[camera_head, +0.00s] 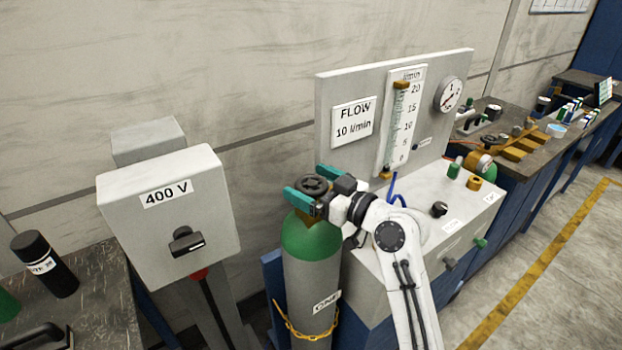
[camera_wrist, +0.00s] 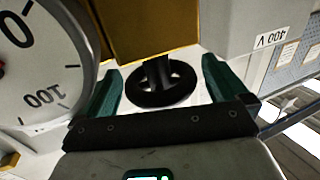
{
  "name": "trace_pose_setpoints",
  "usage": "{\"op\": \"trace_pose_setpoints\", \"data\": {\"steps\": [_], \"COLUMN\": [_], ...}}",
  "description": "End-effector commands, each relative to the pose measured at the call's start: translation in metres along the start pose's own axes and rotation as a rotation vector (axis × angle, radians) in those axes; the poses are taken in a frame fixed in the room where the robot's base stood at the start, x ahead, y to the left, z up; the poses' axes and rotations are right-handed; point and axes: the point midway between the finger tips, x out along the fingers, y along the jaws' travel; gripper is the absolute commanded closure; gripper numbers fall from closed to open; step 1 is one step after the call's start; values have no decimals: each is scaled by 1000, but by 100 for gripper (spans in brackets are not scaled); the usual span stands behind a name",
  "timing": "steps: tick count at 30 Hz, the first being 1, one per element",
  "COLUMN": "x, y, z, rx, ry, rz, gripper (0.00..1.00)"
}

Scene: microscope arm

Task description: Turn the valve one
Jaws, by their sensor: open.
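The valve is a dark round handwheel (camera_head: 313,184) on top of a grey gas cylinder (camera_head: 312,277) with a green shoulder and a label that seems to read ONE. In the wrist view the black spoked handwheel (camera_wrist: 160,84) lies between the teal fingers. My gripper (camera_head: 311,187) is open at the top of the cylinder, one finger on each side of the wheel. In the wrist view a gap shows between the wheel and each finger of my gripper (camera_wrist: 160,88). My arm hides part of the cylinder's right side.
A 400 V switch box (camera_head: 170,215) stands left of the cylinder. A flow panel (camera_head: 346,90) and a bench with knobs (camera_head: 438,209) stand behind and right. A large dial (camera_wrist: 40,70) is close to the left finger in the wrist view. A yellow chain (camera_head: 303,333) crosses the cylinder.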

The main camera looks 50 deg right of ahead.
Motion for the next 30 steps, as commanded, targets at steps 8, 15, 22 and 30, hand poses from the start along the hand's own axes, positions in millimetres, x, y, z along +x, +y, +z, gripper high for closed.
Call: {"op": "trace_pose_setpoints", "data": {"steps": [8, 15, 22, 30], "x": [4, 4, 4, 4], "y": [0, 0, 0, 0], "z": [0, 0, 0, 2], "rx": [0, 0, 0, 0], "ry": [0, 0, 0, 0], "rz": [0, 0, 0, -8], "gripper": [0, 16, 38, 51]}}
